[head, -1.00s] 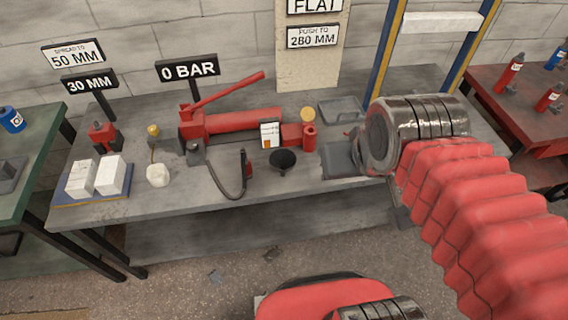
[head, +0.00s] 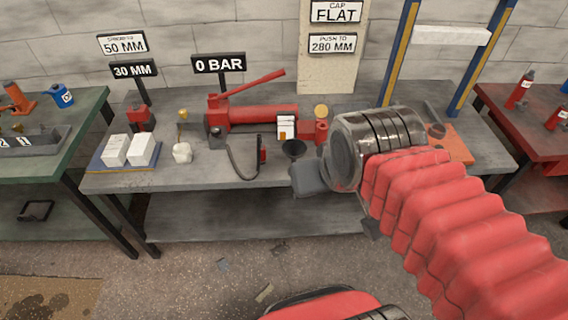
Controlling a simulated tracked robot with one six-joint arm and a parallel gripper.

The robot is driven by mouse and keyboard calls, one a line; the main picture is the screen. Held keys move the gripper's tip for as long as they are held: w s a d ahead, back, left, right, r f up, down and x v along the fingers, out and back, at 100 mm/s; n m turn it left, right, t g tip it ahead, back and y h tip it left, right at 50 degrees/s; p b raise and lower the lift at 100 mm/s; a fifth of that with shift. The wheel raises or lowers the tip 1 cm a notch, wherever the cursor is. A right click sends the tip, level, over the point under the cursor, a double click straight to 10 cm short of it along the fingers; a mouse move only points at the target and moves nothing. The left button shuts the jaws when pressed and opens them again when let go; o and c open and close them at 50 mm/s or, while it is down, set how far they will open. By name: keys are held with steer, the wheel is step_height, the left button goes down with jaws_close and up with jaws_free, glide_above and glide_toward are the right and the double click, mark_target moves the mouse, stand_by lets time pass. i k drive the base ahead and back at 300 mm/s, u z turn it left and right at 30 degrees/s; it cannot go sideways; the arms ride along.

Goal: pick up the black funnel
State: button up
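The black funnel (head: 294,149) stands on the grey bench near its front edge, wide mouth up, just right of the black hose. My gripper (head: 309,178) shows as a dark grey block at the end of my arm, in front of and slightly right of the funnel in the picture. A narrow gap seems to lie between them, and I cannot judge its depth. My wrist hides most of the gripper, so its opening does not show. The funnel is not in its grasp.
Behind the funnel are a red hand pump (head: 260,116) and a small white card box (head: 286,127). The black hose (head: 240,170) lies left. White blocks (head: 128,150) sit farther left. An orange plate (head: 452,142) lies right of my wrist. A blue-and-yellow frame (head: 393,55) stands behind.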

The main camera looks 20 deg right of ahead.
mark_target(293, 148)
steer(key=u, duration=0.4)
steer(key=k, duration=0.55)
steer(key=u, duration=0.8)
steer(key=k, duration=0.45)
steer(key=u, duration=0.2)
steer(key=i, duration=1.45)
steer(key=z, duration=1.2)
steer(key=i, duration=0.75)
steer(key=z, duration=0.45)
